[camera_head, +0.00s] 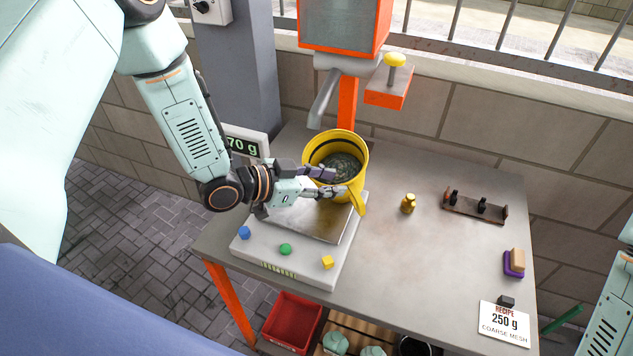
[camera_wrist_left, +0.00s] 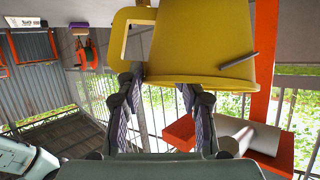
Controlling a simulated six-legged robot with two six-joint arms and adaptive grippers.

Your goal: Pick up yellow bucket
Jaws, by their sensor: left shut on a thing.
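The yellow bucket (camera_head: 360,158) stands upright at the back of the scale's metal plate (camera_head: 312,222), with dark grainy material inside. A yellow handle-like part hangs at its right front. My left gripper (camera_head: 338,181) reaches in from the left and is shut on the bucket at its near side; the exact contact is hard to see. In the left wrist view the bucket (camera_wrist_left: 205,50) fills the upper middle, just beyond the two fingers of the gripper (camera_wrist_left: 162,90). My right gripper is out of view; only part of its arm shows at the right edge.
An orange machine (camera_head: 342,25) with a grey spout stands behind the bucket. The scale display (camera_head: 245,145) shows "70 g", partly hidden. A brass weight (camera_head: 408,203), a rack (camera_head: 475,208), a sponge (camera_head: 514,263) and a recipe card (camera_head: 504,322) lie right.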

